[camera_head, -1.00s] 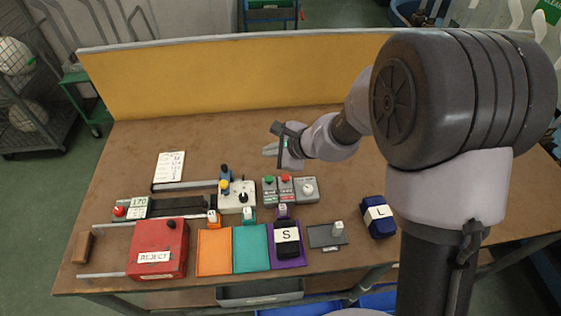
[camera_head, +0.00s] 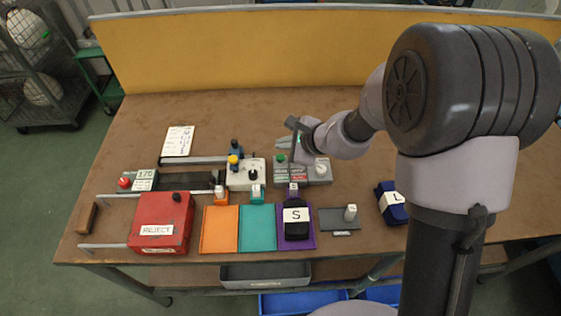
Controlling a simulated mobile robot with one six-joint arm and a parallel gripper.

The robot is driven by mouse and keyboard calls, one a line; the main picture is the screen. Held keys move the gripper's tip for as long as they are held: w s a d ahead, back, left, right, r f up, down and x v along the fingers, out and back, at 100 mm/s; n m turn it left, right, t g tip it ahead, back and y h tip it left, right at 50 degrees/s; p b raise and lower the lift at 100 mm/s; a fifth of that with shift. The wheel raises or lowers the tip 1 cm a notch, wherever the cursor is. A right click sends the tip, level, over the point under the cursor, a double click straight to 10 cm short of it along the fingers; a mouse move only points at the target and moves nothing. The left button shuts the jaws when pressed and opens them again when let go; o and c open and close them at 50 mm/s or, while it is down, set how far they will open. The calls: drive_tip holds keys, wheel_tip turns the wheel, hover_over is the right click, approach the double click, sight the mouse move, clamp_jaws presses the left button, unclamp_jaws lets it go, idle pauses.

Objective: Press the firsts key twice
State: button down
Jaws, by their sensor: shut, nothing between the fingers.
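A grey key box (camera_head: 302,174) stands on the table right of the middle. A green key (camera_head: 281,158) shows at its left. The labels under the keys are too small to read, so I cannot tell which key is firsts. My gripper (camera_head: 283,143) is in front of the box's back edge, its fingers pointing left, just above the green key in the picture. It is shut and holds nothing. I cannot tell whether it touches a key.
A white control box (camera_head: 246,173) with a yellow and a black knob stands left of the key box. Orange (camera_head: 220,234), teal (camera_head: 257,230) and purple mats lie in front, the purple one under a black "S" bundle (camera_head: 296,228). A red REJECT box (camera_head: 160,212) stands left.

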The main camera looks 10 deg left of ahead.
sight(283, 158)
drive_tip(key=shift+f+b, duration=0.55)
drive_tip(key=shift+f, duration=0.4)
idle(1.2)
drive_tip(key=shift+f+b, duration=0.4)
drive_tip(key=shift+b, duration=0.25)
drive_tip(key=shift+f+b, duration=0.65)
drive_tip(key=shift+b, duration=0.1)
idle(0.5)
idle(0.4)
drive_tip(key=shift+r+p, duration=0.8)
drive_tip(key=shift+r, duration=0.3)
drive_tip(key=shift+r, duration=0.1)
wheel_tip(283, 158, up, 5)
drive_tip(key=p, duration=0.4)
